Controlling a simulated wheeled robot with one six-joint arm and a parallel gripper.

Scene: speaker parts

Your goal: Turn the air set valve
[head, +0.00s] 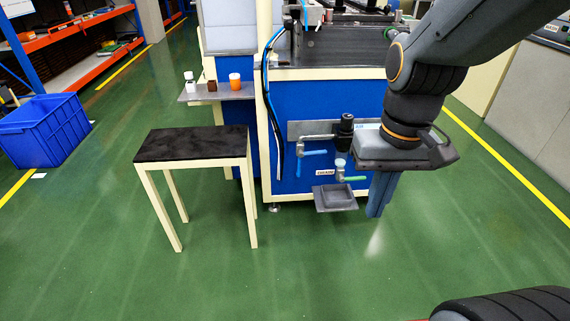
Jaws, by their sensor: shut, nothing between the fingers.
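A grey plate on the blue machine front carries the air set (346,133), a dark cylindrical unit with a pipe to its left. A second valve with a green lever (355,178) sits lower, above a small grey tray. A small label partly shows beside my arm and seems to read "AIR". My gripper (376,212) is shut and empty, fingers pointing down, to the right of both valves in the picture. It hides the plate's right end. Its depth from the machine is unclear.
A small grey tray (335,198) juts out below the valves. A black-topped table (192,144) stands to the left. Small bottles stand on a side shelf (217,93). A blue crate (44,131) is at far left. The green floor in front is clear.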

